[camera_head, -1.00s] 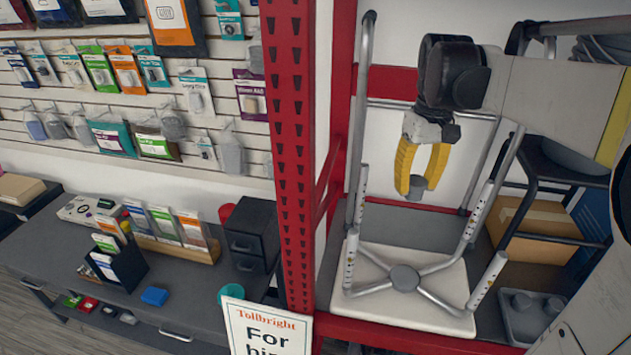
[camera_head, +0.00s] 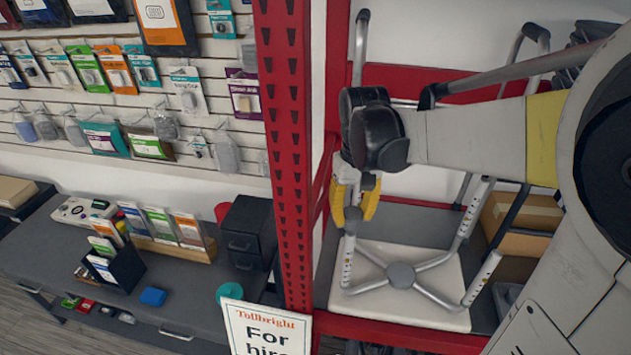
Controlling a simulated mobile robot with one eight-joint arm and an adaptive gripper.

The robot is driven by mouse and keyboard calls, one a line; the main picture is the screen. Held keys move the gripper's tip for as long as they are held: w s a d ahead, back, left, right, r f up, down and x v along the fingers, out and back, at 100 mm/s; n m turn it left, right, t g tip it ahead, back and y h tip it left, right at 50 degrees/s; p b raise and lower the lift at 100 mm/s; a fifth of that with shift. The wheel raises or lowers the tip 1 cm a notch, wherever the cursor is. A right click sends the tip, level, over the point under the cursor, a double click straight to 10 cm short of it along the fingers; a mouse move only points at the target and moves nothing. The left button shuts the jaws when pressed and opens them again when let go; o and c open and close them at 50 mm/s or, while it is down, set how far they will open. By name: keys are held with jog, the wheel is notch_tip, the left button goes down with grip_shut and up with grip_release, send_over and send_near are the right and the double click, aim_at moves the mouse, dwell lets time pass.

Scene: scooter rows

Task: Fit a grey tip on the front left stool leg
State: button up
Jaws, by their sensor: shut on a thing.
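The stool lies upside down on its white seat (camera_head: 440,305), with grey legs pointing up from a central hub (camera_head: 400,275). The front left leg (camera_head: 348,262) stands at the near left, and its upper end is just below my gripper. My gripper (camera_head: 354,212) points down with its yellow fingers shut on a grey tip (camera_head: 353,213), which is mostly hidden between them. The tip is over or at the leg's top; I cannot tell whether they touch. The front right leg (camera_head: 484,277) and back right leg (camera_head: 474,212) are bare. The back left leg is hidden behind my gripper.
A red rack post (camera_head: 288,150) stands close left of the stool. A tall grey tube (camera_head: 360,45) rises behind my gripper. A grey tray (camera_head: 506,295) at the right is mostly hidden by my arm. A cardboard box (camera_head: 520,220) sits behind it.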

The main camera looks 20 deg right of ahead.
aim_at(351, 224)
notch_tip(351, 224, down, 2)
jog(key=shift+w+d+f, duration=0.1)
jog(key=shift+w+f, duration=0.05)
jog(key=shift+f, duration=0.1)
jog(key=shift+f+b, duration=0.5)
jog(key=shift+b, duration=0.1)
jog(key=o, duration=1.1)
jog(key=shift+c, duration=0.2)
jog(key=shift+r, duration=0.2)
